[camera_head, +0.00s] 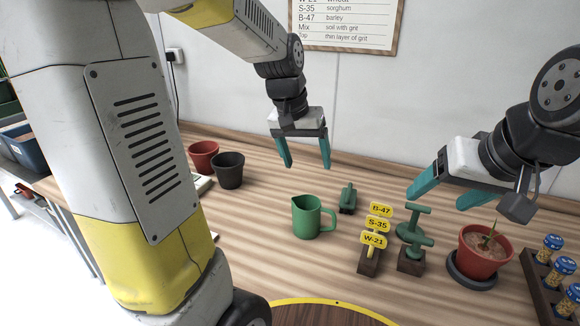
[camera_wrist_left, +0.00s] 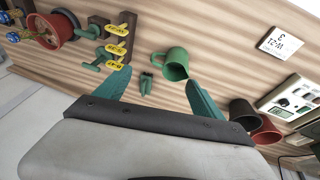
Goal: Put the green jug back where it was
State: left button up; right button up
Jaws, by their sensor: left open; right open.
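The green jug (camera_head: 306,217) stands upright on the wooden table near the middle, its handle to the right. It also shows in the left wrist view (camera_wrist_left: 177,64), beyond the fingertips. My left gripper (camera_head: 303,152) is open and empty, above and behind the jug, apart from it. My right gripper (camera_head: 450,190) is open and empty at the right, above the table near the potted plant and the green tools.
Yellow labels (camera_head: 377,224) on a dark block and green tampers (camera_head: 412,245) stand right of the jug. A red pot with a seedling (camera_head: 482,256) is further right, beside a rack of vials (camera_head: 550,275). Red (camera_head: 203,154) and black (camera_head: 229,170) pots stand at left.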

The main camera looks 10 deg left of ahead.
pick_arm(q)
jog(key=s+a+r+t, duration=0.1)
jog(key=s+r, duration=0.1)
jog(key=s, duration=0.5)
jog(key=s+a+r+t, duration=0.2)
jog(key=s+r, duration=0.1)
jog(key=s, duration=0.5)
jog(key=shift+s+n, duration=0.3)
